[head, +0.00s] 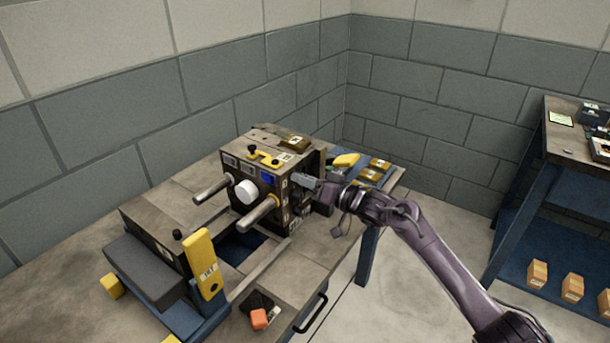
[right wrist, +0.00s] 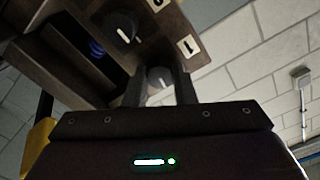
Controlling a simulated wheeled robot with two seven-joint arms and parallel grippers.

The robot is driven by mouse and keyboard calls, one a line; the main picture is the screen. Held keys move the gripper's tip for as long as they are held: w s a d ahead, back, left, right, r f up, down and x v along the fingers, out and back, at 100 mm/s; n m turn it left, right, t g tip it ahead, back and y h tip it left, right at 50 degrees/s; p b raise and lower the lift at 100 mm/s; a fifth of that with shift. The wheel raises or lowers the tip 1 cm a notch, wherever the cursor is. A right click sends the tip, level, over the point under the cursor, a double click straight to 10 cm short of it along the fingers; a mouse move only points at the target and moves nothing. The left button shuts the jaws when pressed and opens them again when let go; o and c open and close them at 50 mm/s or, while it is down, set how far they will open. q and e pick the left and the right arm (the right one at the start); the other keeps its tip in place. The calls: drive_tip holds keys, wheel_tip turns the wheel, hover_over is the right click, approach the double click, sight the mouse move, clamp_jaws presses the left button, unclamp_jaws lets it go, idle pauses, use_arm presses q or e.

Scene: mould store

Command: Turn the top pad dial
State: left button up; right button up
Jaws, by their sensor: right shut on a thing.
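The machine (head: 243,178) is a brown block on the bench with a white knob, two rods and a blue screen on its front. My right gripper (head: 300,181) is at the upper part of its right side panel. In the right wrist view the fingers (right wrist: 162,90) are shut around a grey round dial (right wrist: 160,75) with a white mark. A second dark dial (right wrist: 121,26) with a white mark sits on the same panel, apart from the fingers. White labels (right wrist: 187,46) lie beside the dials. My left gripper is not in view.
A yellow upright handle (head: 203,262) and a grey block (head: 143,270) stand at the bench's front left. An orange item (head: 259,318) lies near the front. Yellow-brown blocks (head: 372,172) sit behind the gripper. A blue shelf (head: 545,215) with boxes stands at right.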

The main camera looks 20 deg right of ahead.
use_arm(q)
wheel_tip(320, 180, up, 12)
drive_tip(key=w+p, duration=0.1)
drive_tip(key=p, duration=1)
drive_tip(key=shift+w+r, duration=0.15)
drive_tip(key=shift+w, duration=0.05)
use_arm(e)
drive_tip(key=shift+f+m, duration=0.1)
drive_tip(key=shift+m, duration=8)
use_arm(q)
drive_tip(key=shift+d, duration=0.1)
use_arm(e)
drive_tip(key=o, duration=1)
drive_tip(key=shift+d, duration=0.1)
use_arm(q)
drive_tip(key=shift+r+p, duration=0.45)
drive_tip(key=shift+p, duration=0.15)
use_arm(e)
drive_tip(key=v, duration=0.7)
drive_tip(key=shift+s+d, duration=0.25)
drive_tip(key=shift+s, duration=0.05)
